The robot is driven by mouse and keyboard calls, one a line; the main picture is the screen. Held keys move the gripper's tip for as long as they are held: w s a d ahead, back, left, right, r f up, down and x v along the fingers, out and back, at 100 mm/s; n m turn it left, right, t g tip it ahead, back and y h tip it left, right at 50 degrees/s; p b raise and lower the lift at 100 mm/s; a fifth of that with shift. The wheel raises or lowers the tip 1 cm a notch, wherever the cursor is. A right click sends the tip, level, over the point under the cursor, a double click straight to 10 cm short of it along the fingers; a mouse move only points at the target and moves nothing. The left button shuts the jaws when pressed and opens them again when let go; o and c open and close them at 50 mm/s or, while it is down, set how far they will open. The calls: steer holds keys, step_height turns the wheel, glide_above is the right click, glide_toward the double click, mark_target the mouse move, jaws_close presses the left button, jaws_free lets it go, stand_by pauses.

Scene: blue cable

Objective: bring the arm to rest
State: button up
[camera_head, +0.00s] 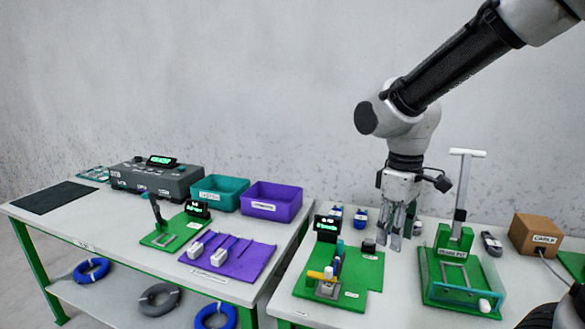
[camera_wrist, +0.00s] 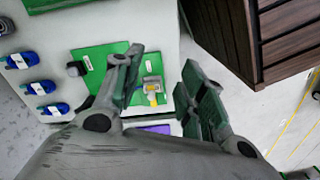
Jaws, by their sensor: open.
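My gripper (camera_head: 396,240) hangs from my arm, pointing down above the right table, in front of the back wall. Its fingers are apart with nothing between them. In the wrist view my gripper (camera_wrist: 163,75) shows its two open fingers over the table edge. A green board (camera_head: 340,275) with a small display and a yellow-handled tool lies to its left. The green press stand (camera_head: 458,260) with an upright lever stands to its right. I cannot tell whether the fingertips touch the table.
Several blue items (camera_wrist: 40,88) lie on the tabletop. A brown cable box (camera_head: 537,235) stands at the right. The left table bears a teal bin (camera_head: 220,193), a purple bin (camera_head: 272,202) and a grey device (camera_head: 157,180). Blue (camera_head: 91,270) and grey coils (camera_head: 160,299) lie on its lower shelf.

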steer(key=s+d+r+m+t, duration=0.2)
steer(key=s+d+r+m, duration=0.2)
steer(key=d, duration=0.3)
steer(key=s+d+r+m+t, duration=0.2)
steer(key=s+d+r+m, duration=0.2)
steer(key=s+d, duration=0.3)
steer(key=shift+d+m+t, duration=0.4)
steer(key=shift+d+m, duration=0.1)
steer(key=shift+m, duration=0.1)
